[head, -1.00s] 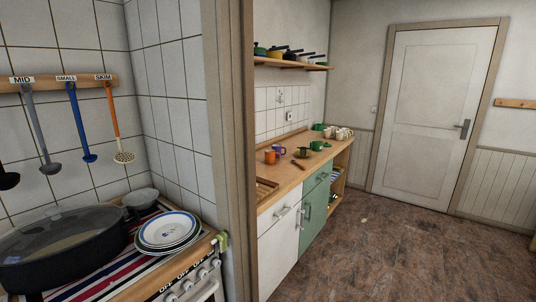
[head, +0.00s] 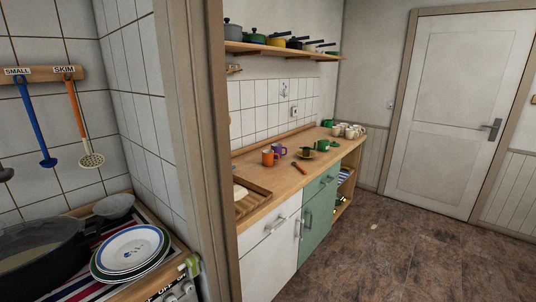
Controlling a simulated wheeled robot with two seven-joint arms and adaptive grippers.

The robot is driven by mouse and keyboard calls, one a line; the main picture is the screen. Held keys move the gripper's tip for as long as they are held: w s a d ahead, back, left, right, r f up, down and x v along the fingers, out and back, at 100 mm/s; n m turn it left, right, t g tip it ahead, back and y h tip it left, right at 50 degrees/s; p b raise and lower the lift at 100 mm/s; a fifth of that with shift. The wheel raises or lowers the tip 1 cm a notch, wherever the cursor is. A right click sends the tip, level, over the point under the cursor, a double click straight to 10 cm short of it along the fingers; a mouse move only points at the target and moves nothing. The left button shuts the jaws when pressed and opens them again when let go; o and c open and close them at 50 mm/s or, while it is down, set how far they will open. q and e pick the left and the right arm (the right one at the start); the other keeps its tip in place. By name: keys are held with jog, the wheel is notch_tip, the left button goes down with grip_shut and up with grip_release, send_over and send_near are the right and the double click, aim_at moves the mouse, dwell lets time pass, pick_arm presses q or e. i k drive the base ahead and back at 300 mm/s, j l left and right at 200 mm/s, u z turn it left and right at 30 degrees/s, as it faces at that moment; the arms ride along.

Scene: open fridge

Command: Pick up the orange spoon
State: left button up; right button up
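An orange-handled skimmer spoon (head: 77,112) hangs on the wooden rail (head: 40,74) at the left, under the label SKIM. Its pale perforated round head (head: 91,160) points down against the white tiles. A blue ladle (head: 34,122) hangs just left of it under the label SMALL. The skimmer hangs free, with nothing in front of it. Neither of my grippers shows in the head view.
Below the rail stand a dark pan (head: 40,254), a grey bowl (head: 114,206) and stacked plates (head: 130,249). A wall edge with a wooden post (head: 199,140) separates this from a counter (head: 285,183) with mugs.

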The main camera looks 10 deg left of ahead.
aim_at(294, 163)
jog(key=i+l+u, duration=0.35)
jog(key=i+l, duration=0.35)
jog(key=l, duration=0.1)
